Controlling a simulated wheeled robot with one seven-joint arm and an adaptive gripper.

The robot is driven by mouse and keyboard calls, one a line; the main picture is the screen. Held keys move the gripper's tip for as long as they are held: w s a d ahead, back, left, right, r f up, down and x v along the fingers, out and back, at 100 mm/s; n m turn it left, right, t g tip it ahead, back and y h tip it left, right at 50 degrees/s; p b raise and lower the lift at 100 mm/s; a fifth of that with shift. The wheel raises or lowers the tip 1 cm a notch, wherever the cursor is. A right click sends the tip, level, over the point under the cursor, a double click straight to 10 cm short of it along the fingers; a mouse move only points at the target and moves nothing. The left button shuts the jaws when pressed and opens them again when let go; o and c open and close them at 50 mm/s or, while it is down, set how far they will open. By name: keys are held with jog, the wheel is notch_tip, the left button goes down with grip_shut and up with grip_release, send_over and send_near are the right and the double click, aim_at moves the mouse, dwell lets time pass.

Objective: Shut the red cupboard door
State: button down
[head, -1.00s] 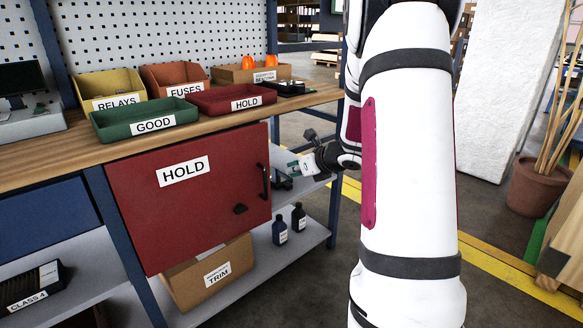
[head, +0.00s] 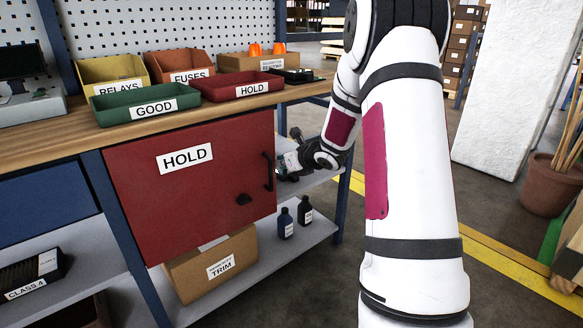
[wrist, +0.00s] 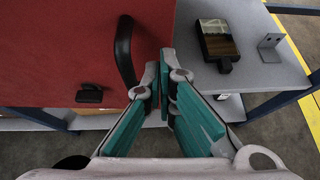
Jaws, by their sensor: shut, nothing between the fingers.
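The red cupboard door (head: 200,215) hangs under the workbench, with a white HOLD label and a black handle (head: 267,171) near its right edge. A small dark latch (head: 243,199) sits lower on it. My gripper (head: 281,166) is just right of the door's right edge in the head view. In the wrist view, the gripper (wrist: 164,82) has its teal-padded fingers together and empty, beside the edge of the door (wrist: 60,50), right of the handle (wrist: 124,50). Contact with the door cannot be told.
Beside the door is a grey shelf (wrist: 255,55) with a dark flat item (wrist: 217,40) and a metal bracket (wrist: 270,46). Below stand a TRIM carton (head: 210,268) and two dark bottles (head: 286,224). Labelled bins, including a green one (head: 140,104), stand on the bench top.

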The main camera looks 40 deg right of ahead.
jog(key=shift+w, duration=1)
